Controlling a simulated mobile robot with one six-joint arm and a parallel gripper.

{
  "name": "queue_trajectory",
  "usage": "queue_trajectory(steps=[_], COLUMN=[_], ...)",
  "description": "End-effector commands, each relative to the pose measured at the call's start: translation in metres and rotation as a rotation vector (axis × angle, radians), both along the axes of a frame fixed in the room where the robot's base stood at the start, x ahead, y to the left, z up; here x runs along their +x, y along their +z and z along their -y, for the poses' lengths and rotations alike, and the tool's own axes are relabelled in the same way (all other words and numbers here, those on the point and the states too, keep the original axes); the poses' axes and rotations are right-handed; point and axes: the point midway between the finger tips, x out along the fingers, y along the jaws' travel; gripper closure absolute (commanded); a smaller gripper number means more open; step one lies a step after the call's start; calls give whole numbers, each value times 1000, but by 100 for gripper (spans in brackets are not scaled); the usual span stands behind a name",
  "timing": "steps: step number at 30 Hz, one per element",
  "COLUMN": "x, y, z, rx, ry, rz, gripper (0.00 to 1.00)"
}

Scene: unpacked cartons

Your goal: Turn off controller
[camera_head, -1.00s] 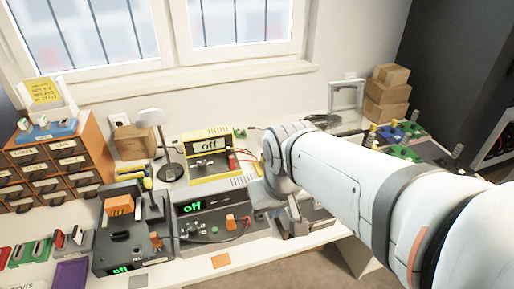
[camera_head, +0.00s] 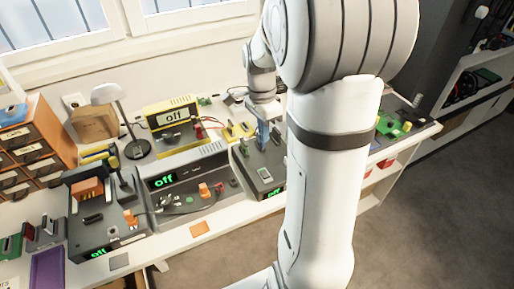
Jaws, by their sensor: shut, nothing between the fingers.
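My gripper (camera_head: 262,143) is shut and points down over a dark box (camera_head: 264,168) right of centre. Its tips are at or just above the box's rear top; contact cannot be told. This box has a pale switch-like part on top and a small green display on its front that appears to read "off". Which device is the controller is not marked. A grey unit (camera_head: 190,192) beside it, a black device (camera_head: 100,222) at left and a yellow unit (camera_head: 172,130) behind also show "off".
A desk lamp (camera_head: 137,149) stands behind the devices, with orange drawers (camera_head: 30,145) at far left. Orange and grey squares lie at the front edge. My arm covers the right part of the bench. Green parts (camera_head: 390,127) lie right of it.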

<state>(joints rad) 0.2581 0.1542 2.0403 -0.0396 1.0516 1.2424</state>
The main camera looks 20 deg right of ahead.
Motion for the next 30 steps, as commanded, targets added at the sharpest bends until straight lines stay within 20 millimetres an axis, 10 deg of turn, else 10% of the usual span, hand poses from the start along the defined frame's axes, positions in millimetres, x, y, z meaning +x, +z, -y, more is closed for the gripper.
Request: queue_trajectory(steps=[17, 30], x=[3, -8], y=[-14, -99], z=[6, 5], rx=[-3, -3], ry=[-61, -59], rz=[-16, -18], gripper=[100, 100])
